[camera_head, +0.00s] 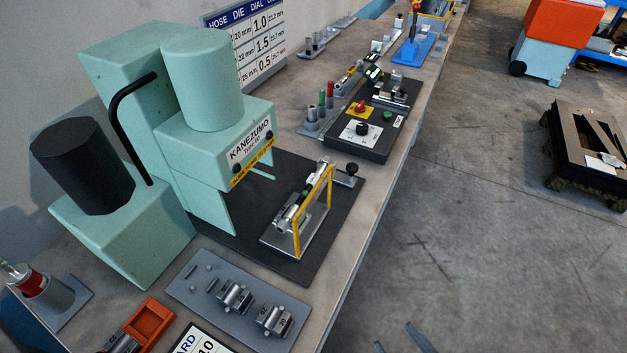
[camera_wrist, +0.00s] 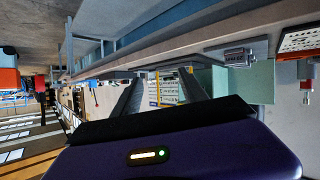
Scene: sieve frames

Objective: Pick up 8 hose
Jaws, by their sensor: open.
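I cannot make out a hose marked 8 in either view. In the head view two grey finger tips of my gripper (camera_head: 400,342) show at the bottom edge, over the floor to the right of the bench. In the wrist view my gripper (camera_wrist: 160,90) has its two dark fingers apart, with nothing visible between them. A pale green KANEZUMO press (camera_head: 205,85) stands on the bench (camera_head: 340,240). A metal fixture with a yellow frame (camera_head: 312,215) sits on the dark plate before it.
A grey plate with metal die blocks (camera_head: 215,300) and an orange tray (camera_head: 150,322) lie at the near end. A black control box (camera_head: 345,140) and a blue stand (camera_head: 413,50) are farther along. Open floor (camera_head: 460,200) lies right; a dark pallet (camera_head: 590,150) stands there.

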